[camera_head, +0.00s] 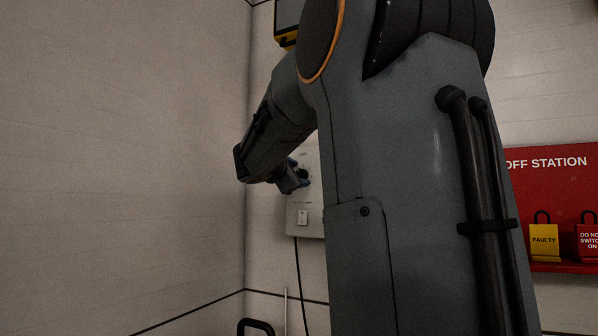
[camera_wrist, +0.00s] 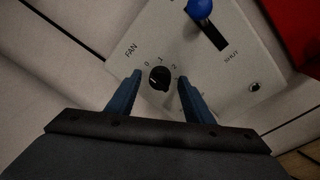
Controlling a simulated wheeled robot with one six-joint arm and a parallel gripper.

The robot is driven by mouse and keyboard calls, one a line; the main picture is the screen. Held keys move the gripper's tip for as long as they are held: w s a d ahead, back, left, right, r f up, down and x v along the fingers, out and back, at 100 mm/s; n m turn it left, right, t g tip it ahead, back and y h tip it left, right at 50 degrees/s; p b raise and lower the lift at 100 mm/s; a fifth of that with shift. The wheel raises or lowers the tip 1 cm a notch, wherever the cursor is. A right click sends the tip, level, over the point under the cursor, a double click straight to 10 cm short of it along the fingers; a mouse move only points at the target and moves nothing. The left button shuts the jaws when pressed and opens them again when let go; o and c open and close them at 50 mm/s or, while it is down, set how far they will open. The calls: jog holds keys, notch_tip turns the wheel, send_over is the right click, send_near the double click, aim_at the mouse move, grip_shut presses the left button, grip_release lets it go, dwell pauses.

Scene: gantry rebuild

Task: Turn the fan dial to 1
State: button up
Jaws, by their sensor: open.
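The fan dial (camera_wrist: 159,78) is a small round black knob on a pale panel, under the label FAN and the marks 0, 1 and 2. A small light mark shows on its left side; I cannot tell exactly which number it points at. My gripper (camera_wrist: 160,80) is open, its two blue fingers on either side of the dial. Contact with the knob cannot be told. In the head view my gripper (camera_head: 300,176) is at the wall panel (camera_head: 312,224), with the dial mostly hidden behind it.
A blue-knobbed lever (camera_wrist: 200,9) in a dark slot marked SHUT is on the same panel, above right in the wrist view. A red lock-off station (camera_head: 545,190) with padlocks hangs at right. A wall corner is close at left.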

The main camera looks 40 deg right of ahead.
jog(key=shift+w+d, duration=0.2)
jog(key=shift+d, duration=0.15)
jog(key=c, duration=1)
jog(key=shift+f, duration=0.1)
